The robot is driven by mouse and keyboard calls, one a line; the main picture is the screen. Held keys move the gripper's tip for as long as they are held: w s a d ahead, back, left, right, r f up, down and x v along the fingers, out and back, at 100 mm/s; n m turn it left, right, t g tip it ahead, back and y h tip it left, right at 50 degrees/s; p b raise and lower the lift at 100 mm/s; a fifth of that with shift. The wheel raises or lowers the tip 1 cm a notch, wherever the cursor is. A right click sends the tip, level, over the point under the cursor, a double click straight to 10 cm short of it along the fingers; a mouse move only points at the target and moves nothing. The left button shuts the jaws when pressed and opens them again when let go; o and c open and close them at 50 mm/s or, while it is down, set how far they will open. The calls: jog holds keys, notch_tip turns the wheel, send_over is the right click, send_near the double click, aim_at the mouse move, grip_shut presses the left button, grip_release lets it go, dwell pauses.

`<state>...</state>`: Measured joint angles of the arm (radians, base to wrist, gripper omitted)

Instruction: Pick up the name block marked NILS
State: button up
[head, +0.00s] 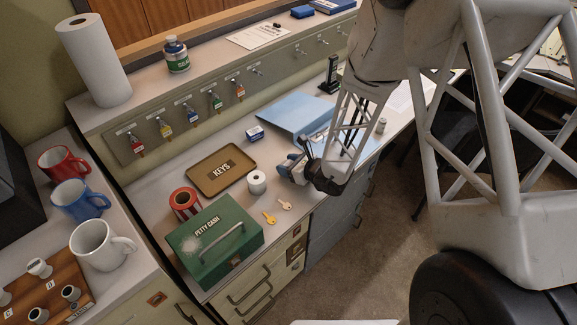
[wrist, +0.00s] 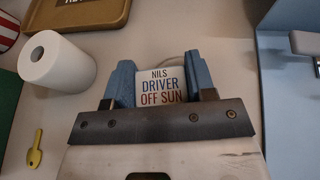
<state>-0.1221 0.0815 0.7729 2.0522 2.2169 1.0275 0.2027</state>
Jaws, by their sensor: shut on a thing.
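The white name block (wrist: 161,86) shows in the wrist view, with NILS in dark letters, DRIVER in blue and OFF SUN in red. It sits between the two blue fingers of my gripper (wrist: 160,78), which is shut on it. In the head view my gripper (head: 293,168) is over the counter's front part, beside the blue folder. The block cannot be made out there. Whether it touches the counter is unclear.
A white roll (head: 257,182), a brown KEYS tray (head: 197,186) and two keys (head: 270,217) lie left of my gripper. The green petty cash box (head: 215,258) stands nearer. A blue folder (head: 297,108) and a small blue-white box (head: 255,133) lie behind.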

aim_at(288, 164)
jog(key=shift+r, duration=0.1)
jog(key=shift+r, duration=1.65)
jog(key=s+d, duration=0.1)
jog(key=s, duration=0.4)
jog(key=s+d+r, duration=0.1)
jog(key=s+d, duration=0.1)
jog(key=s, duration=0.3)
jog(key=s+d, duration=0.1)
jog(key=s, duration=0.4)
jog(key=shift+s+d+r, duration=0.15)
jog(key=shift+d+r, duration=0.1)
jog(key=shift+d, duration=0.15)
